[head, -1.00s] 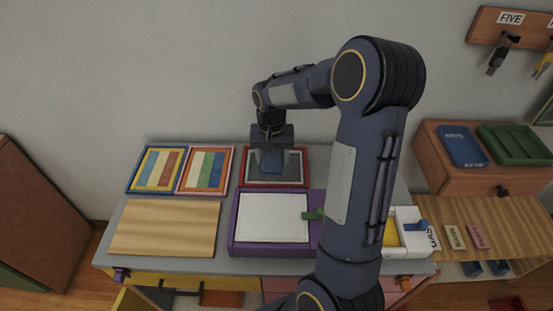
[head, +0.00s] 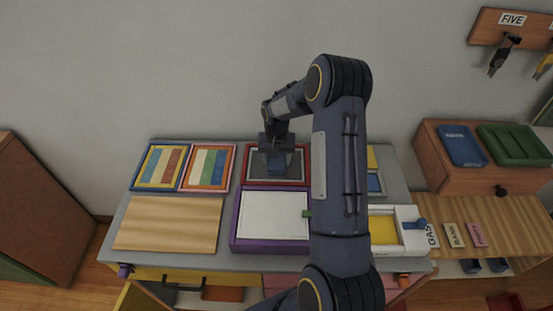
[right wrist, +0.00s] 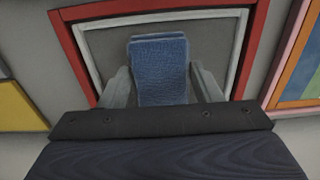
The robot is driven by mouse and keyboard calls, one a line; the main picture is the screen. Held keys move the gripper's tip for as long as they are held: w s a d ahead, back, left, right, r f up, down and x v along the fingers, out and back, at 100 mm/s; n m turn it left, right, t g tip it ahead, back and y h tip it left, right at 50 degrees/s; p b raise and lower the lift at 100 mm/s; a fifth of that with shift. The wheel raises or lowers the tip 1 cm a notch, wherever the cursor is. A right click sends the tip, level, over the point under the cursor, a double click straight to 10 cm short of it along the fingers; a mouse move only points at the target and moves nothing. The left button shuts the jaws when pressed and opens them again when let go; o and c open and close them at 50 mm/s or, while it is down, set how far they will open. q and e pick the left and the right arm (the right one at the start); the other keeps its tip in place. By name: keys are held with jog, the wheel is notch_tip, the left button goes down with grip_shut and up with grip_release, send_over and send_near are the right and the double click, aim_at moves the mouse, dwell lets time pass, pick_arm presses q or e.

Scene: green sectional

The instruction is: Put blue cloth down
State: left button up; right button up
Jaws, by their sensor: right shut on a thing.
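The blue cloth (head: 275,167) is a small folded textured piece. My right gripper (head: 277,160) is shut on it, over the red-framed tray (head: 305,166) with a grey inside at the back of the table. In the right wrist view the cloth (right wrist: 160,70) stands between the two grey fingers of my gripper (right wrist: 163,88), in front of the grey panel of the red frame (right wrist: 160,8). I cannot tell whether the cloth touches the tray. My left gripper is not in view.
Two striped framed boards (head: 158,166) (head: 208,167) lie left of the tray. A wooden board (head: 168,223) and a purple box with a white top (head: 273,215) lie in front. A white box with yellow inside (head: 384,229) is at the right. My right arm hides part of the table.

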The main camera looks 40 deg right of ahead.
aim_at(276, 162)
jog(key=shift+f, duration=0.25)
jog(key=o, duration=1)
jog(key=shift+r, duration=0.1)
jog(key=shift+c, duration=0.2)
jog(key=shift+r, duration=0.1)
notch_tip(276, 162, up, 12)
jog(key=s+a+r+n+t+y, duration=0.1)
jog(key=s+a+r+n+t, duration=0.1)
jog(key=s+a+r, duration=0.5)
jog(key=s+a+r+n+t+y, duration=0.1)
jog(key=s+a+n, duration=0.1)
jog(key=s+a, duration=0.5)
jog(key=s+a+r+n+t+y, duration=0.1)
jog(key=s+a+n+t, duration=0.1)
jog(key=s+a, duration=0.5)
jog(key=s+b, duration=0.1)
jog(key=s, duration=0.3)
jog(key=shift+s+r+t+y, duration=0.15)
jog(key=shift+s+t+y, duration=0.15)
jog(key=shift+s+y, duration=0.1)
